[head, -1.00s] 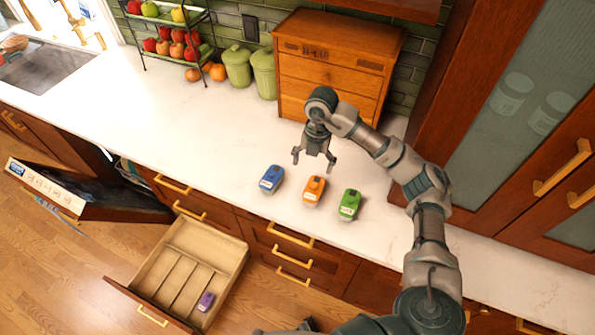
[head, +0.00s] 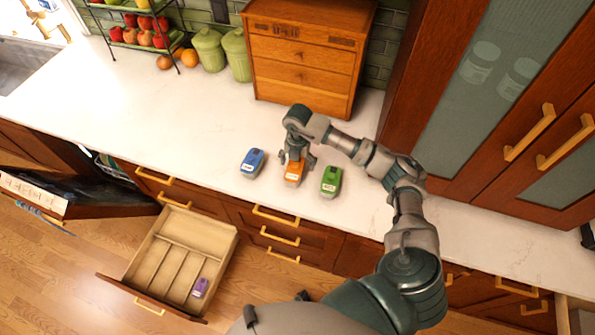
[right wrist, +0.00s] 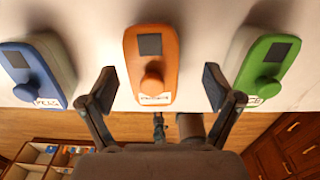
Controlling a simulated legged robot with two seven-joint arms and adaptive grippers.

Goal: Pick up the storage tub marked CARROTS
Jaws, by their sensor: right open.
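An orange tub (head: 294,174) with a knob on its lid stands on the counter between a blue tub (head: 252,162) and a green tub (head: 331,181). In the right wrist view the orange tub (right wrist: 152,60) has a small white label, too blurred to read surely. My right gripper (head: 296,163) is open above the orange tub and partly hides it in the head view. In the right wrist view its fingers (right wrist: 157,85) are apart, one on each side of the orange tub, with gaps. My left gripper is not in view.
An open drawer (head: 168,243) with a purple tub (head: 200,287) in it juts out below the counter. A wooden cabinet (head: 303,65) and green canisters (head: 209,49) stand at the back. The counter (head: 150,105) left of the tubs is clear.

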